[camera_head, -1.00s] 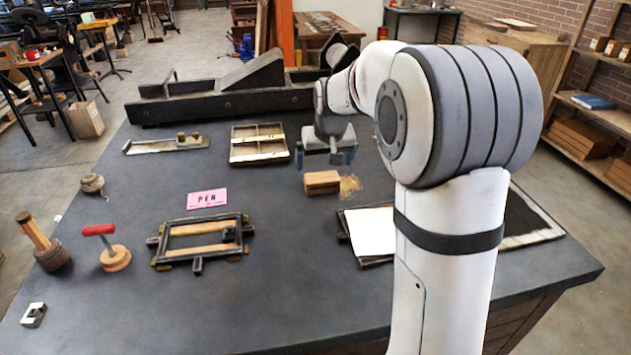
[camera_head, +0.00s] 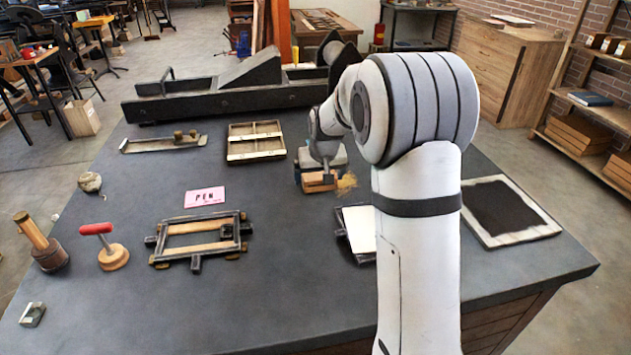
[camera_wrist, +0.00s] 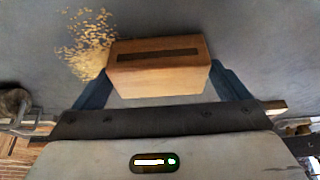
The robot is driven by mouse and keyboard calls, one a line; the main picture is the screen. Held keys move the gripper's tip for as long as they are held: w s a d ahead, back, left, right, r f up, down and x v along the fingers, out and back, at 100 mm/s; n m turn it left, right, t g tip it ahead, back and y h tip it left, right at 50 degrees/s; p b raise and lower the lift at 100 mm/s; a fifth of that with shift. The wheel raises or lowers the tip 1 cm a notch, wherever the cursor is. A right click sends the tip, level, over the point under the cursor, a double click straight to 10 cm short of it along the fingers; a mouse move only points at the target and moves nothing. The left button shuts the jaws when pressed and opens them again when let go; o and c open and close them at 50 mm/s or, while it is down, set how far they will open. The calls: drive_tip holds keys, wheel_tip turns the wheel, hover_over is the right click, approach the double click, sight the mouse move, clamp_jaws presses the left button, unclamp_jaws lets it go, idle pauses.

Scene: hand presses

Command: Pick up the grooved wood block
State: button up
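The grooved wood block (camera_head: 318,184) is a light-brown block on the dark bench top, partly hidden by my gripper in the head view. In the wrist view the block (camera_wrist: 158,70) shows a long dark groove along its top face. My gripper (camera_head: 318,181) is low at the block. In the wrist view its two blue fingers (camera_wrist: 162,88) stand apart, one at each end of the block's near side.
Sawdust (camera_wrist: 88,42) lies beside the block. A divided tray (camera_head: 256,142) is to its left, and a frame (camera_head: 199,238) and a pink PEN card (camera_head: 206,197) are nearer. A white sheet (camera_head: 360,230) and a dark framed panel (camera_head: 505,207) lie to the right.

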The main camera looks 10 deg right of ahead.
drive_tip(key=c, duration=0.7)
